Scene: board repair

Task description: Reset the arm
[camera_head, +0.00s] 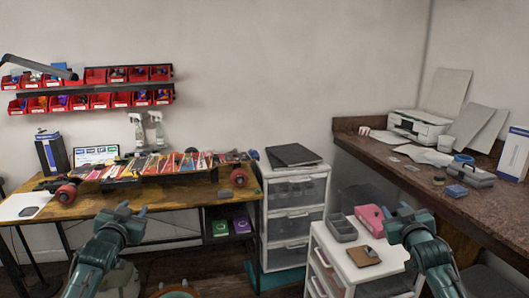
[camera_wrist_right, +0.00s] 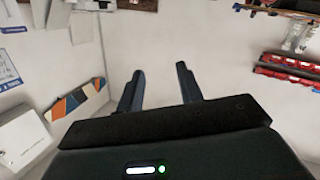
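My left gripper (camera_head: 122,213) is in the lower left of the head view, raised in front of the wooden workbench (camera_head: 150,203). Its fingers look apart and I see nothing between them. My right gripper (camera_head: 404,211) is at the lower right of the head view, in front of the dark counter and beside the small white drawer unit. In the right wrist view its two fingers (camera_wrist_right: 163,92) stand apart with only bare wall behind them. Neither gripper touches an object that I can see.
A skateboard-like deck with red wheels (camera_head: 66,193) lies on the workbench. Red bins (camera_head: 95,101) hang on the wall. A white drawer unit (camera_head: 318,260) holds a pink box (camera_head: 370,219) and a grey tray (camera_head: 341,228).

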